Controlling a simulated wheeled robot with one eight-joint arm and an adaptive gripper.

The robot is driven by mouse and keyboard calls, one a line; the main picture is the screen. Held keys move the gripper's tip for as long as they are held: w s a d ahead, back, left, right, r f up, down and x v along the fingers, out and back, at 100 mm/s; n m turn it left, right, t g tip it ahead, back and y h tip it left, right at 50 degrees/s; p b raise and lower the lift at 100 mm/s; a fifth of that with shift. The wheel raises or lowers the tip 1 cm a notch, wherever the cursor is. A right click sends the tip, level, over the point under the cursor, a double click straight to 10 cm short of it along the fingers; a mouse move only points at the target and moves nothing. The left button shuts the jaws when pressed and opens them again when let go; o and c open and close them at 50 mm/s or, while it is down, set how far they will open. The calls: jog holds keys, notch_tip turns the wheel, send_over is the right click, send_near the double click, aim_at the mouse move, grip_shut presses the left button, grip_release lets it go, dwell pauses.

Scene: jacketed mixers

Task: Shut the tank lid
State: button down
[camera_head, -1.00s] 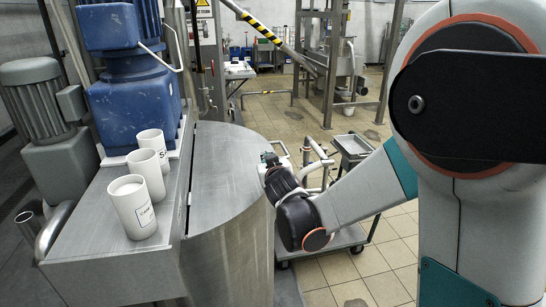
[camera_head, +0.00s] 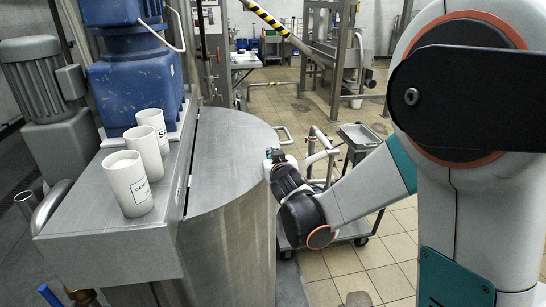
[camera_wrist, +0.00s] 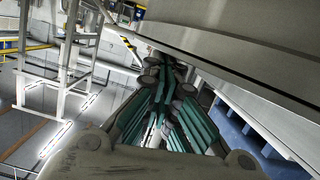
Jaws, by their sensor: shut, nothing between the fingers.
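The tank (camera_head: 228,250) is a brushed-steel drum in the left half of the head view. Its half-round lid (camera_head: 232,160) lies flat over the top, with its straight edge along the steel housing at left. No gap under the lid shows from here. My gripper (camera_head: 272,160) is at the lid's right rim, partly hidden by my wrist. In the wrist view its dark and green fingers (camera_wrist: 165,100) are together and empty. They are close to a steel surface of the tank (camera_wrist: 250,40); I cannot tell if they touch it.
Three white cups (camera_head: 128,183) stand on the steel housing (camera_head: 110,235) left of the lid, beside a blue motor unit (camera_head: 135,85). A cart with a grey tray (camera_head: 360,135) stands behind my arm. Tiled floor (camera_head: 380,270) is open at right.

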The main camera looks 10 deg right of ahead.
jog(key=shift+d+r+p, duration=0.1)
jog(key=shift+r+p, duration=0.15)
jog(key=shift+p, duration=0.1)
jog(key=r+p, duration=0.1)
jog(key=r, duration=0.1)
jog(key=r+p, duration=0.1)
jog(key=r, duration=0.1)
jog(key=shift+s+r+p, duration=0.1)
jog(key=shift+s+p, duration=0.2)
jog(key=shift+s, duration=0.05)
jog(key=s+d+f+g+b, duration=0.1)
jog(key=s+f+g+b, duration=0.1)
jog(key=s, duration=1)
jog(key=s+d+f+g+b, duration=0.2)
jog(key=s+f+g, duration=0.1)
jog(key=s, duration=0.9)
jog(key=s+d+f+m+g+b, duration=0.1)
jog(key=s+f+g, duration=0.1)
jog(key=s, duration=1.1)
jog(key=shift+d+f+g+b, duration=0.25)
jog(key=shift+f+g+b, duration=0.15)
jog(key=shift+g, duration=0.1)
